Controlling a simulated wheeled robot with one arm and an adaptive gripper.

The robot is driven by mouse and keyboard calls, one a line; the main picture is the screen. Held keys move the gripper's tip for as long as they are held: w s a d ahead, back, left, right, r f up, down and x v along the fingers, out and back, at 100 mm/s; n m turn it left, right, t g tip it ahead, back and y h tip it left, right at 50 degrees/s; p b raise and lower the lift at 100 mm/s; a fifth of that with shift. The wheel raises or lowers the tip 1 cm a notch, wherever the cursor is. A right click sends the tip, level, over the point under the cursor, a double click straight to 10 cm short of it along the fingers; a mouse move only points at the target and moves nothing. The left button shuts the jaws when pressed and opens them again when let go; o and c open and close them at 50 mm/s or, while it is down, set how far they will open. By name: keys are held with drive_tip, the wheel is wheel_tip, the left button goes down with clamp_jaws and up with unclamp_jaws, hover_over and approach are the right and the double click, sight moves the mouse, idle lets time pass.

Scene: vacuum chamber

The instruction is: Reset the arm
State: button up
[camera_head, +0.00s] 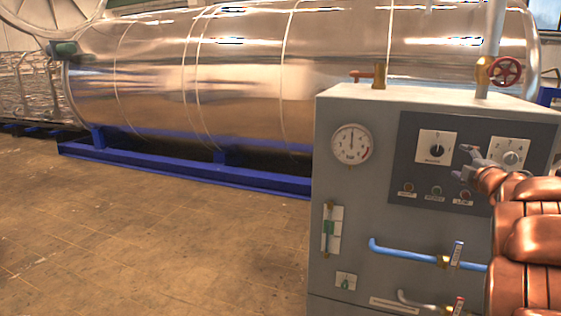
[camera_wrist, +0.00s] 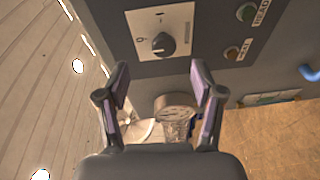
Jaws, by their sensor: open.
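My copper-coloured arm (camera_head: 532,235) enters the head view from the right edge, in front of the grey control cabinet (camera_head: 345,225). My gripper (camera_head: 467,163) is by the right part of the cabinet's dark panel, near the right rotary knob (camera_head: 511,157). In the wrist view my gripper (camera_wrist: 161,95) has its two fingers spread wide with nothing between them. Beyond the fingertips is a black rotary knob (camera_wrist: 162,44) on a white plate. Whether any finger touches the panel cannot be told.
The cabinet carries a round gauge (camera_head: 351,145), a second knob (camera_head: 436,149), coloured buttons, a blue pipe (camera_head: 405,254) and a red handwheel (camera_head: 505,71). A large shiny tank (camera_head: 230,80) on a blue frame (camera_head: 180,172) stands behind. The tiled floor (camera_head: 140,240) at left is clear.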

drive_tip(key=s+a+f+m+g+h, duration=0.1)
drive_tip(key=s+a+f+m+g, duration=0.6)
drive_tip(key=s, duration=0.5)
drive_tip(key=s+a+f+m+g+h, duration=0.1)
drive_tip(key=s+a+f+m+g, duration=0.4)
drive_tip(key=s+a+f+m, duration=0.45)
drive_tip(key=s+a+f+g+y, duration=0.1)
drive_tip(key=s+a+f+g, duration=0.1)
drive_tip(key=s+a, duration=0.3)
drive_tip(key=s+a+f+n+g+y, duration=0.1)
drive_tip(key=s+a, duration=0.5)
drive_tip(key=s, duration=0.6)
drive_tip(key=s+a+f+g+y, duration=0.2)
drive_tip(key=s+a+f+g, duration=0.2)
drive_tip(key=s, duration=0.5)
drive_tip(key=shift+s+a+f+y, duration=0.35)
drive_tip(key=shift+a+f, duration=0.45)
drive_tip(key=shift+a, duration=0.35)
